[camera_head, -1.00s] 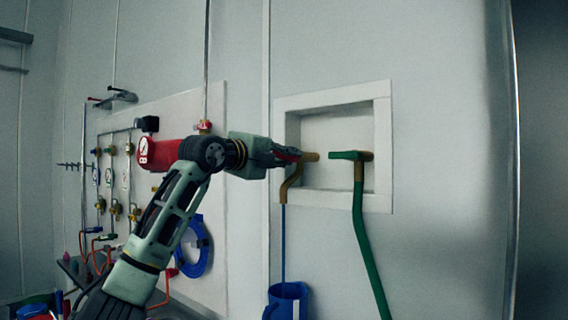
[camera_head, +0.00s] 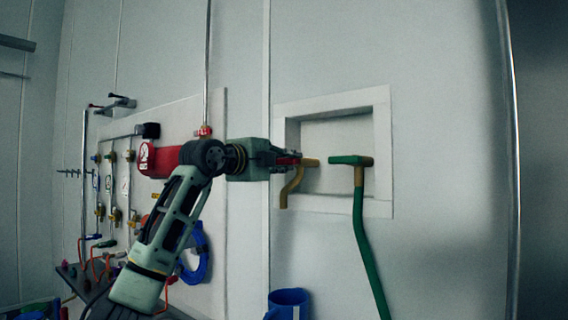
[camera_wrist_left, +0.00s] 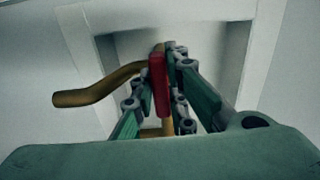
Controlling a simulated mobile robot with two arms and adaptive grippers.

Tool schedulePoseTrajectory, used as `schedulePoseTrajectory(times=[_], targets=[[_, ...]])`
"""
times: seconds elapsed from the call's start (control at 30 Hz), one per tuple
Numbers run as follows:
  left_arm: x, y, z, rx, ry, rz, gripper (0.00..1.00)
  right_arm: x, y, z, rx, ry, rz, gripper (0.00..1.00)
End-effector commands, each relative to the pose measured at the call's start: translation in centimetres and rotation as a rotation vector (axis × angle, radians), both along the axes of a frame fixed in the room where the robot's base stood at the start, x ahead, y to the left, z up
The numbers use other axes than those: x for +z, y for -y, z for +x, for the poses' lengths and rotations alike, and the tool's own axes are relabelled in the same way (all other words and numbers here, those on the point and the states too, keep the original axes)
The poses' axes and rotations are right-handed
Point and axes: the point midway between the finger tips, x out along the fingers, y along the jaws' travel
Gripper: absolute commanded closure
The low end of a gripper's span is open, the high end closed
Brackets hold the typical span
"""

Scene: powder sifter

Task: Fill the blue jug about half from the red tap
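The red tap has a brass spout (camera_head: 291,188) bent downward at the left of the white wall recess. Its red handle (camera_wrist_left: 158,85) shows between the fingers in the left wrist view. My left gripper (camera_head: 290,160) is shut on this handle. The blue jug (camera_head: 290,304) stands below the spout at the bottom of the head view, its lower part cut off. No water stream shows between spout and jug. The water level inside the jug cannot be seen. My right gripper is not in view.
A green-handled tap (camera_head: 350,160) with a green hose (camera_head: 368,250) hanging down is to the right in the recess (camera_head: 383,150). A panel with gauges and valves, a red box (camera_head: 158,160) and a coiled blue hose (camera_head: 196,255) are at the left.

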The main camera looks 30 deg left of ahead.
Motion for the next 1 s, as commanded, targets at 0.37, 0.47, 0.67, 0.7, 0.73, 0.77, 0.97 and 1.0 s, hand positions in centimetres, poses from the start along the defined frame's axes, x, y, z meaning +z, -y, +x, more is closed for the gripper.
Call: schedulePoseTrajectory(times=[0.37,0.47,0.67,0.7,0.73,0.77,0.97,1.0], targets=[[0.0,0.0,0.0,0.001,-0.001,0.0,0.68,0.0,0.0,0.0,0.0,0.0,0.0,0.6],[0.0,0.0,0.0,0.0,0.0,0.0,0.68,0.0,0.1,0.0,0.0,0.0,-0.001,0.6],[0.0,-0.3,-1.3,0.001,0.002,0.001,0.68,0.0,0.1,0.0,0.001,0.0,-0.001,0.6],[0.0,-0.3,-1.9,0.001,0.002,0.001,0.68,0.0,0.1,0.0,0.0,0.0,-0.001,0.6],[0.0,-0.4,-2.4,0.003,0.001,0.002,0.68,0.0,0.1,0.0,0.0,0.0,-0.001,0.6],[0.0,-0.4,-2.9,0.003,0.002,0.004,0.68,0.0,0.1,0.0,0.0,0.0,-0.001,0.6],[0.0,-0.8,-7.4,0.004,0.002,0.003,0.68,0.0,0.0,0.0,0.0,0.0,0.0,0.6],[0.0,-0.8,-8.1,0.003,0.001,0.002,0.68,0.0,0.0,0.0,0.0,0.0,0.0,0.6]])
